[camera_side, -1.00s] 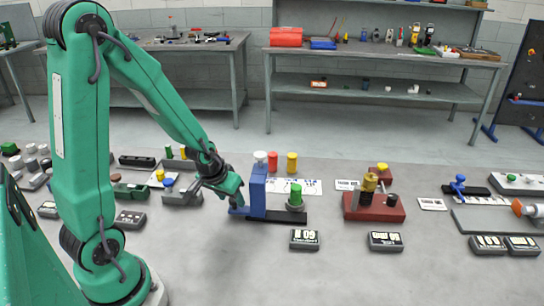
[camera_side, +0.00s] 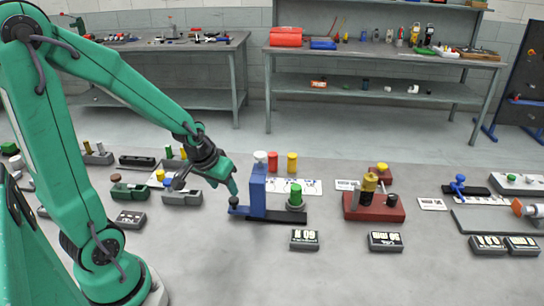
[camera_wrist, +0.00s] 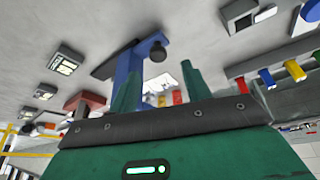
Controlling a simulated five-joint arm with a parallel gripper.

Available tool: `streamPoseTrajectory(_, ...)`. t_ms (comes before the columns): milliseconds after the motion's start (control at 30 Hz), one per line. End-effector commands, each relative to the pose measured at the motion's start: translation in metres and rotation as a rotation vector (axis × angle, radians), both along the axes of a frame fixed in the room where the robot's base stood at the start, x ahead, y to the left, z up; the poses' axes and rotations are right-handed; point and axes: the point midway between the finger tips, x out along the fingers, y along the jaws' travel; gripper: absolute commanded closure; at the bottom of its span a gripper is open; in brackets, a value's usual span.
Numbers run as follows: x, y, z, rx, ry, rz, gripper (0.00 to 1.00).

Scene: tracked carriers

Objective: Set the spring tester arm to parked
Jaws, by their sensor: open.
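The spring tester has a blue column (camera_side: 258,190) on a black base (camera_side: 288,219), with a green spring piece (camera_side: 296,194) on a grey seat at its right. Its low blue arm (camera_side: 240,210) points left from the column and ends in a dark knob (camera_side: 234,201). In the wrist view the knob (camera_wrist: 157,52) hangs at the end of the blue arm, beyond my fingertips. My gripper (camera_side: 233,190) is just above the knob in the side view. Its two green fingers stand apart with nothing between them (camera_wrist: 161,85); contact with the knob cannot be told.
White, red (camera_side: 273,162) and yellow cylinders stand behind the tester by a printed card (camera_side: 312,187). A dark red fixture (camera_side: 374,208) stands at right. Dark label blocks (camera_side: 304,240) lie in front. Grey holders (camera_side: 182,198) stand at left.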

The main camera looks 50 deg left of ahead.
Motion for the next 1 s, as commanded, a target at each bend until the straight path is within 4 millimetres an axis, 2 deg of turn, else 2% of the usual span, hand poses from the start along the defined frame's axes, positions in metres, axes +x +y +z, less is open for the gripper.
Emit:
streamPoseTrajectory(267,-0.005,-0.001,0.014,0.0,-0.001,0.001,0.52)
streamPoseTrajectory(767,-0.006,-0.002,0.016,0.0,-0.001,-0.002,0.52)
streamPoseTrajectory(1000,-0.009,-0.014,0.034,0.008,-0.014,-0.042,0.52)
